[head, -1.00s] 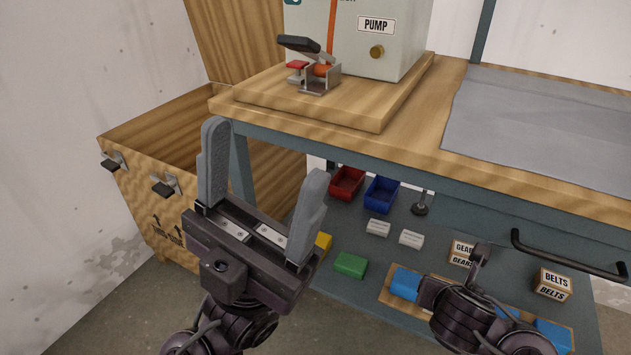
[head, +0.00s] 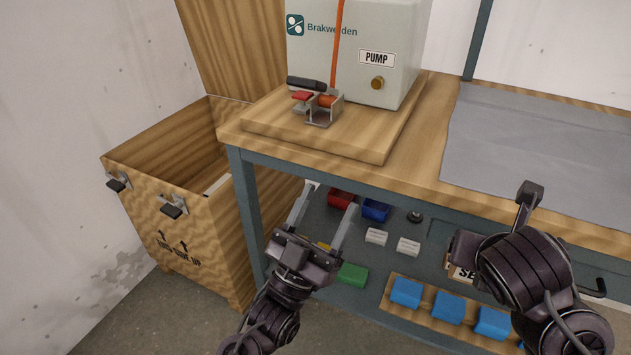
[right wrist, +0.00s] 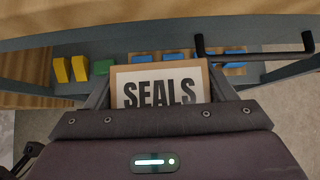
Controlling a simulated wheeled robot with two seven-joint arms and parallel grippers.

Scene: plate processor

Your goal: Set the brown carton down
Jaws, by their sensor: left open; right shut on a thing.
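The brown carton (right wrist: 160,92) carries a white label reading SEALS. In the right wrist view it sits between the fingers of my right gripper (right wrist: 162,95), which is shut on it. In the head view only a corner of the carton (head: 461,273) with the letters SE shows, in front of the lower shelf; my right arm hides the rest. I cannot tell whether its underside touches anything. My left gripper (head: 323,214) is open and empty, in front of the shelf's left part.
The bench top has a grey mat (head: 540,145) and a pump (head: 350,55). The lower shelf holds a red bin (head: 341,199), a blue bin (head: 376,209), white blocks (head: 376,236), a green block (head: 352,274) and blue blocks on a board (head: 447,307). An open wooden crate (head: 200,240) stands left.

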